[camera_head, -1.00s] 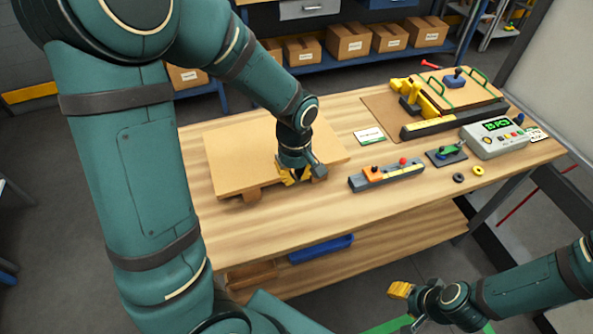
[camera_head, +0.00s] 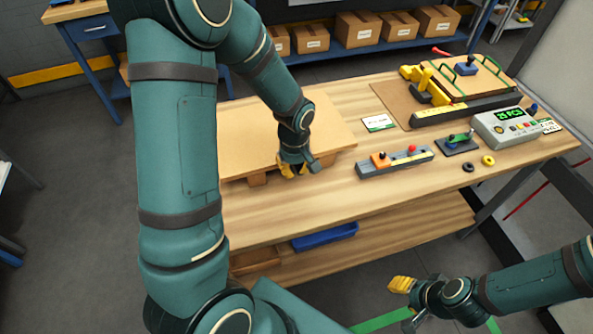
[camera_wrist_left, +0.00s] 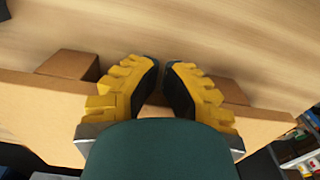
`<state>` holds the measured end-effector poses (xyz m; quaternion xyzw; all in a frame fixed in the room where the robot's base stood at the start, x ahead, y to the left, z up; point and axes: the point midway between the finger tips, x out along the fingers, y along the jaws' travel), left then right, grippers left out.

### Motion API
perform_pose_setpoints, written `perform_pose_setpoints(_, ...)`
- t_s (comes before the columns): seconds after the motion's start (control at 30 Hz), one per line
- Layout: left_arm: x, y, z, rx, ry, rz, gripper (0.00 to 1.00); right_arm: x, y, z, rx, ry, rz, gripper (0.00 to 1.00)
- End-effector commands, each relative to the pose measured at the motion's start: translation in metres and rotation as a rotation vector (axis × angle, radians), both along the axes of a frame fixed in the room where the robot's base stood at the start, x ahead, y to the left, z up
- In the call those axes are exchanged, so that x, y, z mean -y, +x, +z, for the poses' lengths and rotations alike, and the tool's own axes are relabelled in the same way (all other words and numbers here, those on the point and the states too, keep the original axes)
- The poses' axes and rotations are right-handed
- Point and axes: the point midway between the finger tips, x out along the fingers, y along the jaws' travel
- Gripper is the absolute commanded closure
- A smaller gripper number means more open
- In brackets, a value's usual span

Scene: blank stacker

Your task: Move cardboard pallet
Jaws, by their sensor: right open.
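The cardboard pallet (camera_head: 250,135), a flat tan board on block feet, lies on the left of the wooden table, partly behind my left arm. My left gripper (camera_head: 290,172) is at its front edge. In the left wrist view, the yellow fingers (camera_wrist_left: 161,68) have their dark pads close together, with a narrow gap between the tips. The pallet's edge (camera_wrist_left: 40,105) runs past both sides of them, with a block foot on each side. Whether the fingers hold any part of the pallet is hidden. My right gripper (camera_head: 403,303) is open and empty, low in front of the table.
To the right on the table (camera_head: 350,195) are a small card (camera_head: 378,123), a grey fixture bar (camera_head: 395,162), a clamp fixture (camera_head: 465,85) and a counter box (camera_head: 505,128). Bare tabletop lies in front of the pallet. A blue tray (camera_head: 325,237) sits on the lower shelf.

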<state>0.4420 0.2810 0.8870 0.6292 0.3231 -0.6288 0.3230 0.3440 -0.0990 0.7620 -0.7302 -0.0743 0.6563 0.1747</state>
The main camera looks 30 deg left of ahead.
Motion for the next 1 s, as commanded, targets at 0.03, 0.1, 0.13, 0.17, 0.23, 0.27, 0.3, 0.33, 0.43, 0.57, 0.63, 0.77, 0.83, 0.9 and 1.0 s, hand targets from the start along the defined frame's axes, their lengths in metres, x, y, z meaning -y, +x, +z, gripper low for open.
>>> perform_pose_setpoints(0.03,0.0,0.0,0.0,0.0,0.0,0.0,1.0,0.0,0.0,0.0,0.0,0.0,0.0,0.53)
perform_pose_setpoints(0.1,0.0,0.0,0.0,0.0,0.0,0.0,1.0,0.0,0.0,0.0,0.0,0.0,0.0,0.53)
perform_pose_setpoints(0.13,0.0,0.0,0.0,0.0,0.0,0.0,1.0,0.0,0.0,0.0,0.0,0.0,0.0,0.53)
perform_pose_setpoints(0.17,0.0,0.0,0.0,0.0,0.0,0.0,1.0,0.0,0.0,0.0,0.0,0.0,0.0,0.53)
perform_pose_setpoints(0.23,-0.001,0.001,0.0,0.0,0.0,0.001,1.0,0.0,0.0,0.0,0.0,0.0,0.0,0.53)
perform_pose_setpoints(0.27,-0.003,0.002,0.0,-0.001,0.001,0.002,1.0,0.0,0.0,0.001,0.0,0.0,0.0,0.53)
perform_pose_setpoints(0.3,-0.007,0.005,0.0,0.0,0.001,0.004,1.0,0.0,0.0,0.001,0.001,0.0,0.0,0.53)
perform_pose_setpoints(0.33,-0.011,0.008,0.0,0.0,0.001,0.005,1.0,0.0,0.0,0.002,0.001,0.0,0.0,0.53)
perform_pose_setpoints(0.43,-0.03,0.021,0.0,0.0,0.002,0.008,1.0,0.0,0.001,0.005,0.002,0.0,-0.002,0.53)
perform_pose_setpoints(0.57,-0.058,0.041,0.0,0.001,0.003,0.008,1.0,0.0,0.002,0.007,0.005,-0.001,-0.004,0.53)
perform_pose_setpoints(0.63,-0.071,0.05,0.0,0.0,0.003,0.005,1.0,0.0,0.002,0.008,0.006,-0.002,-0.004,0.53)
perform_pose_setpoints(0.77,-0.087,0.062,0.0,0.0,0.002,0.003,1.0,0.0,0.003,0.009,0.007,-0.002,-0.005,0.53)
perform_pose_setpoints(0.83,-0.092,0.065,0.0,0.0,0.001,0.003,1.0,0.001,0.003,0.009,0.007,-0.002,-0.005,0.53)
perform_pose_setpoints(0.9,-0.094,0.067,0.0,0.0,0.0,0.001,1.0,0.001,0.003,0.009,0.006,-0.002,-0.006,0.53)
perform_pose_setpoints(1.0,-0.094,0.067,0.0,0.0,0.0,0.001,1.0,0.001,0.003,0.009,0.006,-0.002,-0.006,0.53)
